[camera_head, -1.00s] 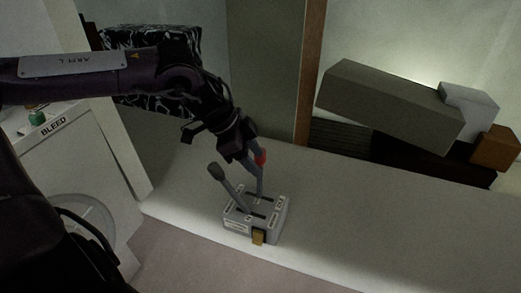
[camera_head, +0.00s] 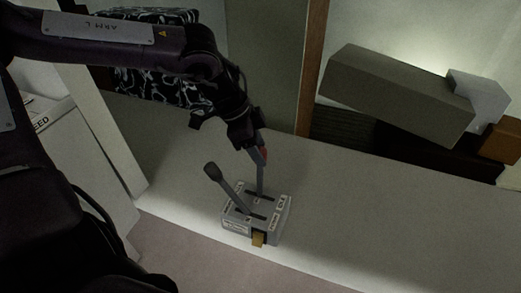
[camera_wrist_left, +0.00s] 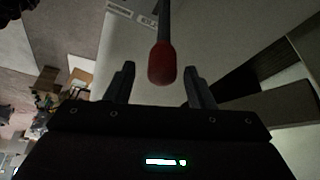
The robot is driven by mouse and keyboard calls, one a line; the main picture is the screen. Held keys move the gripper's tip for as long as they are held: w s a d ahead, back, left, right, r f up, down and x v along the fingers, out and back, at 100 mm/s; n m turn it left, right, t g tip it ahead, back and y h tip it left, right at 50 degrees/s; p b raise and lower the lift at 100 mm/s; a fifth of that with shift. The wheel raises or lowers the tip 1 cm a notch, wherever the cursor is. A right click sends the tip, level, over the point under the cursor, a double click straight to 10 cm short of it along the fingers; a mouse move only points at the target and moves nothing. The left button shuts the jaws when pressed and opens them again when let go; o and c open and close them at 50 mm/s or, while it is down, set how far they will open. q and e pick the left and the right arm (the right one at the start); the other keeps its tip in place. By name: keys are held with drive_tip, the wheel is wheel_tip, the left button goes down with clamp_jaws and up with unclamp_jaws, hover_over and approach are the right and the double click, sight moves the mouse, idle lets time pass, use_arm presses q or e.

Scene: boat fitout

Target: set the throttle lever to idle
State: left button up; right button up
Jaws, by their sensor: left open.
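A grey control box (camera_head: 257,213) sits near the front edge of the white bench, with two levers rising from slots in its labelled top. One lever has a dark knob (camera_head: 212,170) and leans to the left. The other has a red knob (camera_head: 263,154) and stands nearly upright; which one is the throttle I cannot read. My left gripper (camera_head: 257,146) is at the red knob. In the left wrist view the red knob (camera_wrist_left: 162,64) lies between the two open fingers (camera_wrist_left: 158,84), with gaps on both sides. My right gripper is not in view.
The white bench (camera_head: 370,225) is clear to the right of the box. A long grey block (camera_head: 395,92), a pale box (camera_head: 477,92) and an orange-brown block (camera_head: 501,140) stand at the back right. A wooden post (camera_head: 311,70) rises behind the bench. A small yellow tab (camera_head: 258,239) is on the box front.

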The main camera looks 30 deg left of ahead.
use_arm(q)
drive_tip(key=shift+x, duration=0.95)
drive_tip(key=shift+w+a, duration=0.1)
clamp_jaws()
